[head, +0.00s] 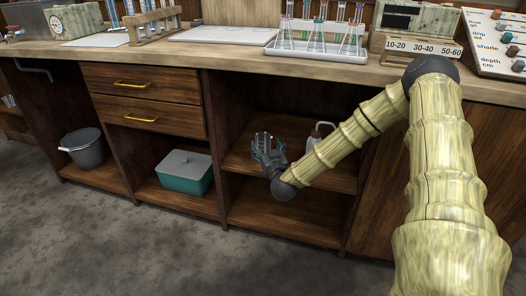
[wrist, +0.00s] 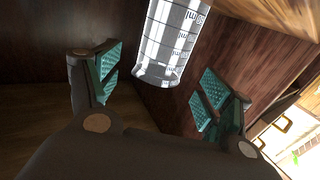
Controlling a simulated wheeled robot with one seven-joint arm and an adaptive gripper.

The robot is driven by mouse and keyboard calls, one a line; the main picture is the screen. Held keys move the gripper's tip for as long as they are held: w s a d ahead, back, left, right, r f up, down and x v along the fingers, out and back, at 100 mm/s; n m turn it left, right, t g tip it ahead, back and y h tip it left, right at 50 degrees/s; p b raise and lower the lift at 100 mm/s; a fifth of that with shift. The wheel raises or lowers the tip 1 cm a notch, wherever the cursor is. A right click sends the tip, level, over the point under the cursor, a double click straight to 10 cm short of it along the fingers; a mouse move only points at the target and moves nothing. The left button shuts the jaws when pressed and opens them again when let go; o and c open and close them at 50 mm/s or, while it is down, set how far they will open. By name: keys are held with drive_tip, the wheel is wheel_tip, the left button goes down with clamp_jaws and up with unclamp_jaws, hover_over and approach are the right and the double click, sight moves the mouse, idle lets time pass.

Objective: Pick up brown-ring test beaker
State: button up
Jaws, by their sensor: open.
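A clear, graduated glass vessel (wrist: 169,40) with dark scale marks shows at the top of the wrist view. It looks like the beaker, but no brown ring is visible on it, and its upper part is cut off by the frame. My gripper (wrist: 156,86) is open, with one teal-padded finger on each side of the vessel's lower end. I see a gap to both fingers and no contact. In the head view my gripper (head: 267,155) is inside the open cabinet bay, over the upper shelf. The vessel is hard to make out there behind the fingers.
A white bottle (head: 319,137) stands on the shelf just right of my gripper. The cabinet's side walls and the bench top (head: 270,62) enclose the bay. A teal box (head: 186,172) and a grey bucket (head: 84,148) sit in bays to the left. The lower shelf (head: 285,217) is clear.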

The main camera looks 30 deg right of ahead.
drive_tip(key=shift+b+x, duration=1.2)
drive_tip(key=shift+x, duration=1.25)
drive_tip(key=c, duration=1.1)
